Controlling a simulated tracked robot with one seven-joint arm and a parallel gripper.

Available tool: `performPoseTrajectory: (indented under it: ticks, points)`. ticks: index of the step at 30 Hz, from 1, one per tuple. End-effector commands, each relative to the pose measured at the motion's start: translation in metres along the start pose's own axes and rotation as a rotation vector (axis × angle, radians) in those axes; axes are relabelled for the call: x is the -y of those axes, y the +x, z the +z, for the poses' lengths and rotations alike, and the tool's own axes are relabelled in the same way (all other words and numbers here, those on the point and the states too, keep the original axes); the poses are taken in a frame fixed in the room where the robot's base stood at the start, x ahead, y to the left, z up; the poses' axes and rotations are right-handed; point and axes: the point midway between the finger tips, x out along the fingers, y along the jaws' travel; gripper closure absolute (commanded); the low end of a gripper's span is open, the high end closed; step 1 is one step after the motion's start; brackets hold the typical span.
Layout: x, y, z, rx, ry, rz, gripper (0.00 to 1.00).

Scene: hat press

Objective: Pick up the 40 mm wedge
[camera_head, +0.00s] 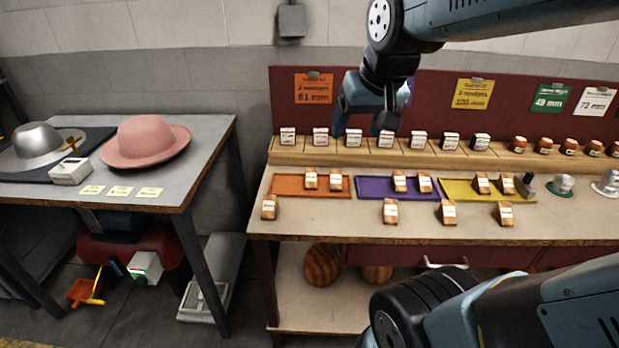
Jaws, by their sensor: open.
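In the picture, one block (353,138) shows between the fingertips, and another block (386,140) is partly hidden behind the right finger. I cannot tell whether the fingers touch either one. Nothing is visibly held.
Orange (284,185), purple (373,189) and yellow (459,193) mats hold paired blocks; more blocks stand in front. Round brown pieces (569,146) and small hat-shaped items (562,184) are at right. A left table (205,150) carries a pink hat (146,142) and a silver form (38,141).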

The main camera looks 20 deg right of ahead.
Motion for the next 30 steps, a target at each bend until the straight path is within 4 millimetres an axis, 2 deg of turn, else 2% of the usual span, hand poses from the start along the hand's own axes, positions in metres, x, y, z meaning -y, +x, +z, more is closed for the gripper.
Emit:
performPoseTrajectory:
  ticks: [6, 15, 24, 30]
  points:
    - [0.002, 0.049, -0.042, 0.036, 0.056, -0.011, 0.28]
    - [0.005, 0.127, -0.087, 0.067, 0.126, 0.017, 0.28]
    - [0.010, 0.212, -0.118, 0.078, 0.173, 0.082, 0.28]
    - [0.012, 0.260, -0.130, 0.071, 0.183, 0.129, 0.28]
